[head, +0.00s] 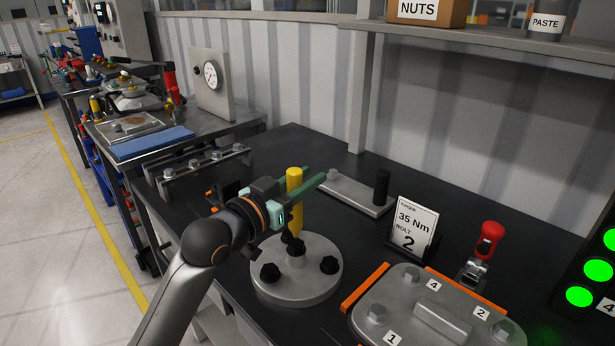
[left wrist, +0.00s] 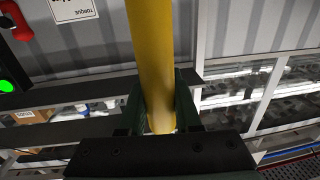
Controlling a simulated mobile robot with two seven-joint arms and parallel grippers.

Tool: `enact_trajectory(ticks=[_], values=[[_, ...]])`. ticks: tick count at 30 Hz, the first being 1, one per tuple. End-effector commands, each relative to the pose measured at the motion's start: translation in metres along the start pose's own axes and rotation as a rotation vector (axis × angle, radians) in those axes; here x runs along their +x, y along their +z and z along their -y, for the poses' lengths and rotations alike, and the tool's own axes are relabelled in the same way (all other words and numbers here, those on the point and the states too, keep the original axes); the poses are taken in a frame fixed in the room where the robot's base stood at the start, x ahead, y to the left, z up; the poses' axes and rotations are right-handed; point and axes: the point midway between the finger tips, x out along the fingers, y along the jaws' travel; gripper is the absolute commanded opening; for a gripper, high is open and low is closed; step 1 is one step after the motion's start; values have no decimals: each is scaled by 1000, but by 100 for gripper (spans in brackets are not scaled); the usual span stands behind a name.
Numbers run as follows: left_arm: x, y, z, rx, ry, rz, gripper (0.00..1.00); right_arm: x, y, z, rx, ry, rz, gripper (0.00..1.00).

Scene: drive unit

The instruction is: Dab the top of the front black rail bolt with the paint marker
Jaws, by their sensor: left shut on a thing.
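My left gripper (head: 306,185) is shut on the yellow paint marker (head: 295,205) and holds it nearly upright. The marker's dark lower end is above or in front of the round grey plate (head: 300,289); I cannot tell if it touches anything. In the left wrist view the marker (left wrist: 152,60) stands between the fingers. My right gripper is not in view.
A flat grey holder (head: 345,193) with a black cylinder (head: 381,187) lies behind the gripper. A torque card (head: 412,226), a bolted cover (head: 400,318), a red-handled clamp (head: 489,240) and a green-lit panel (head: 597,270) stand to the right. Bare black table lies between them.

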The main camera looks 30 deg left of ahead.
Motion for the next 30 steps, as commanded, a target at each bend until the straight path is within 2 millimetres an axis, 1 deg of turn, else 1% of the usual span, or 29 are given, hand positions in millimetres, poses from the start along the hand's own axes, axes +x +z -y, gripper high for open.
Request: enact_trajectory(ticks=[1,4,11,20,30], values=[[0,-1,0,0,0,-1,0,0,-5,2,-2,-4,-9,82],[0,-1,0,0,0,-1,0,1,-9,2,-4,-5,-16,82],[0,-2,0,0,0,-1,0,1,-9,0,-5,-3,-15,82],[1,-2,0,0,0,0,0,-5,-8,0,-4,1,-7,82],[1,-1,0,0,0,-1,0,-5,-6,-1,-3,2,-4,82]])
